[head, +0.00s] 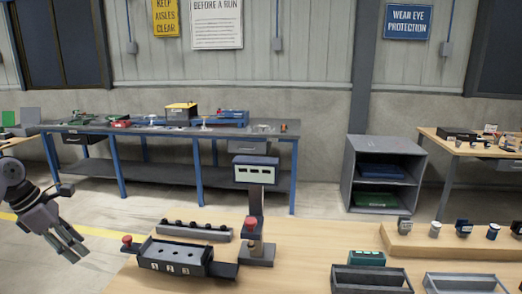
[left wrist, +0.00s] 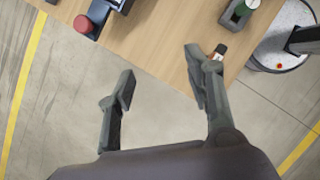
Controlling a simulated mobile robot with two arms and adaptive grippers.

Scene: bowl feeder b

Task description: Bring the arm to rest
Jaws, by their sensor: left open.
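My left gripper (head: 70,247) is at the left of the head view, over the floor and left of the wooden table (head: 300,268). Its fingers point down and to the right. In the left wrist view the gripper (left wrist: 160,85) is open, with its two fingers wide apart and nothing between them. The table's edge shows beyond the fingertips there, with bare floor below. My right gripper is in neither view.
A grey fixture box (head: 175,255) with a red button stands at the table's left front. Grey trays (head: 370,280) and several small parts are to the right. Floor left of the table is clear.

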